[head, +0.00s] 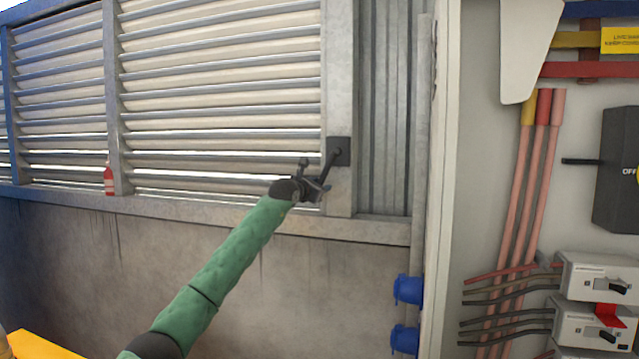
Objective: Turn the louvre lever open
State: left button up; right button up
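The louvre lever (329,165) is a dark handle on a dark square plate (339,151), fixed to the grey metal post at the right end of the louvre panel (220,90). The lever slants down and left from its plate. My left gripper (318,186) is at the lower end of the lever, at the end of my green-sleeved arm. Its fingers overlap the lever end in this view. I cannot tell whether they touch it or are closed on it. The slats show pale gaps between them. My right gripper is not in view.
A small red bottle (109,180) stands on the ledge at the left. Blue sockets (408,289) stick out from the wall below right. An open electrical cabinet with a dark OFF switch box (616,170), cables and breakers (597,276) fills the right side.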

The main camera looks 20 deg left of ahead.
pick_arm(q)
grip_shut()
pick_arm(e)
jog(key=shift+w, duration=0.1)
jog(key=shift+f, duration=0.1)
